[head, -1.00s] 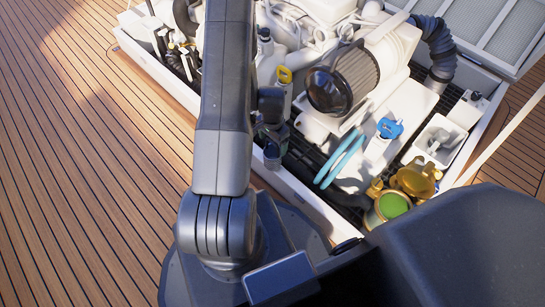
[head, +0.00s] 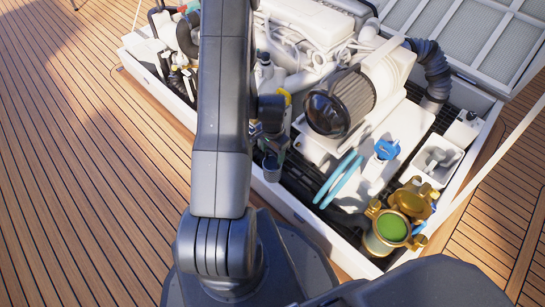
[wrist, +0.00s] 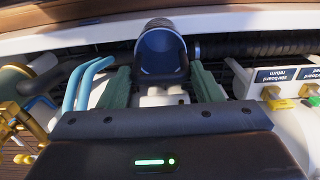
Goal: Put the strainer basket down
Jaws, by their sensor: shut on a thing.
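My gripper (wrist: 165,88) is shut on the strainer basket (wrist: 162,52), a dark blue-grey cup between its two green fingers in the wrist view. In the head view the basket (head: 271,168) hangs from my gripper (head: 281,148), just right of my arm, near the hatch's front wall. My arm hides part of the gripper there. Whether the basket touches anything below it, I cannot tell. The brass strainer housing (head: 376,243), with a green round face inside, is at the hatch's front right corner, apart from the basket.
Two light-blue hoses (head: 338,180) stand right of the gripper. A dark round air filter (head: 329,113), a blue cap (head: 387,149) and a white open box (head: 432,160) lie beyond. The hatch's white rim (head: 312,222) borders the front. Wooden deck (head: 90,180) is clear at left.

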